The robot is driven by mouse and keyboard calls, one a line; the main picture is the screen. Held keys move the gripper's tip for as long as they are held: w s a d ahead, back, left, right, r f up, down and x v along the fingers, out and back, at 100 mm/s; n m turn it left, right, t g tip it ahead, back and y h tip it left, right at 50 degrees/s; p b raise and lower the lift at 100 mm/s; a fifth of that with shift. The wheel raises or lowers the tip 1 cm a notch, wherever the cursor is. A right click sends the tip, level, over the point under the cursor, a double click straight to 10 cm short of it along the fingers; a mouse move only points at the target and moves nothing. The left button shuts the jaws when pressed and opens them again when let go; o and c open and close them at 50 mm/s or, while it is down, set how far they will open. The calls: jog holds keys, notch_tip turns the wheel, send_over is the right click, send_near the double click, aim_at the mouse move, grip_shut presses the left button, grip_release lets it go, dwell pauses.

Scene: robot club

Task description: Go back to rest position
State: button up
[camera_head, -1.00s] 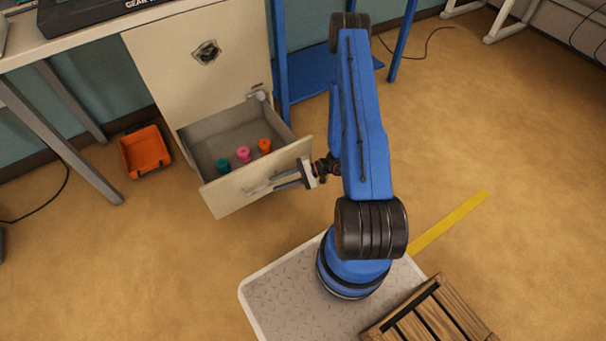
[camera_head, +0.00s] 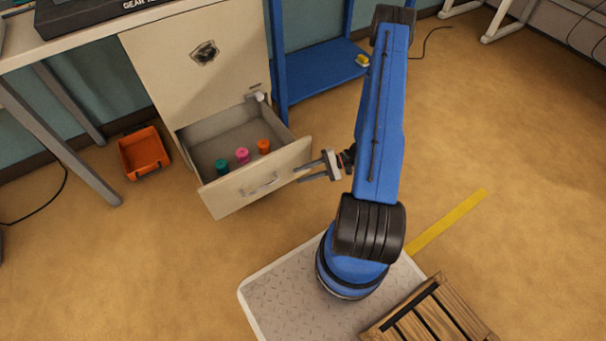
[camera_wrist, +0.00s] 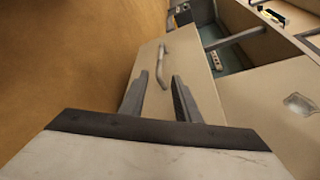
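My gripper (camera_head: 312,168) is open and empty, just to the right of the pulled-out drawer front (camera_head: 225,196), apart from its handle (camera_head: 262,184). In the wrist view, the two fingers of my gripper (camera_wrist: 160,92) are spread, with the drawer handle (camera_wrist: 161,66) beyond them. The drawer stands open in the cream cabinet (camera_head: 185,75). Inside it are a teal piece (camera_head: 222,166), a pink piece (camera_head: 242,155) and an orange piece (camera_head: 264,146).
An orange bin (camera_head: 143,152) lies on the floor left of the cabinet. A blue shelf (camera_head: 320,75) with a small yellow thing (camera_head: 362,60) stands behind my arm. A wooden crate (camera_head: 430,315) is at the lower right. The floor on the right is mostly clear.

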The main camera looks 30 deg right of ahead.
dwell(0.4)
jog(key=s+a+r+n+g+h, duration=0.1)
jog(key=a+r+n+g+h, duration=0.25)
jog(key=r, duration=1.15)
jog(key=a+r+n+g+h, duration=0.2)
jog(key=a+r+n+g, duration=0.15)
jog(key=r, duration=1.05)
jog(key=s+a+r+n+t+h, duration=0.1)
jog(key=s+r+t+h, duration=0.2)
jog(key=s+r, duration=0.5)
jog(key=s+a+r+n+t+h, duration=0.1)
jog(key=s+r+h, duration=0.5)
jog(key=r, duration=0.9)
jog(key=shift+s+r+n+t, duration=0.3)
jog(key=shift+s+n+t, duration=0.3)
jog(key=shift+s+t, duration=1)
jog(key=shift+s+a, duration=0.1)
jog(key=shift+s, duration=0.05)
dwell(0.7)
